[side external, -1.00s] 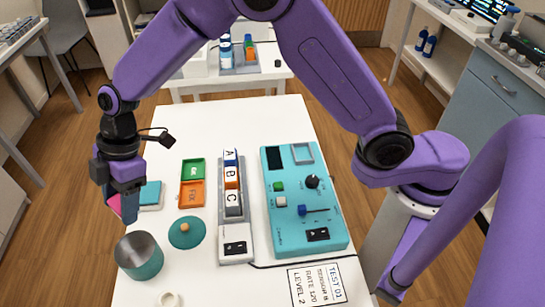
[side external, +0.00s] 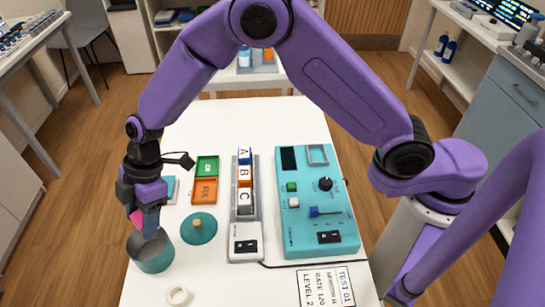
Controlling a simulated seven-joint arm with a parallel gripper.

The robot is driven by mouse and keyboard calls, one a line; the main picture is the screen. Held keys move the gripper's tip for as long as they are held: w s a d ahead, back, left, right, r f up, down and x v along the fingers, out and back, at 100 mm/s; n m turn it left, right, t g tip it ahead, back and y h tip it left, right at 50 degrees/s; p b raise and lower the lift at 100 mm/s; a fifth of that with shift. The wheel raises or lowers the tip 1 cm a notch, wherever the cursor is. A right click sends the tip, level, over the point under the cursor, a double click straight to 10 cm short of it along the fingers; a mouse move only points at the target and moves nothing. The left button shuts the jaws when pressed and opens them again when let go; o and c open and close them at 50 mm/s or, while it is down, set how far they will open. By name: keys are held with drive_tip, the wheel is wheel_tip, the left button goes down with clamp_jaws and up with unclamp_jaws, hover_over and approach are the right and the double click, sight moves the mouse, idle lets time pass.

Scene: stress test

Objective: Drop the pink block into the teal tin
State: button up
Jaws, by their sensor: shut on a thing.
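My gripper (side external: 146,222) points down at the left of the white table. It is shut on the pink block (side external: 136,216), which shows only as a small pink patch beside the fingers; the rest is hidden. The teal tin (side external: 152,257) is an open round can near the table's left front edge. The gripper's tips are over the tin's back rim; I cannot tell whether they reach inside. The tin's teal lid (side external: 199,231) with a tan knob lies flat to the right of the tin.
A green tray (side external: 207,166) and an orange tray (side external: 204,191) lie behind the lid. A grey rack (side external: 244,225) with lettered blocks and a teal control box (side external: 318,225) stand to the right. A white ring (side external: 177,295) lies in front of the tin.

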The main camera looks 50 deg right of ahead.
drive_tip(key=o, duration=1.1)
drive_tip(key=shift+r, duration=0.15)
drive_tip(key=v, duration=1.7)
drive_tip(key=shift+d+r, duration=0.1)
drive_tip(key=shift+d, duration=0.05)
drive_tip(key=s+d+f+m+h, duration=0.1)
drive_tip(key=s+d+m+h, duration=0.1)
drive_tip(key=s+d, duration=1.1)
drive_tip(key=s+d+f+m+h, duration=0.2)
drive_tip(key=s+d+m, duration=0.1)
drive_tip(key=s+d, duration=1)
drive_tip(key=d, duration=0.4)
drive_tip(key=shift+f, duration=0.3)
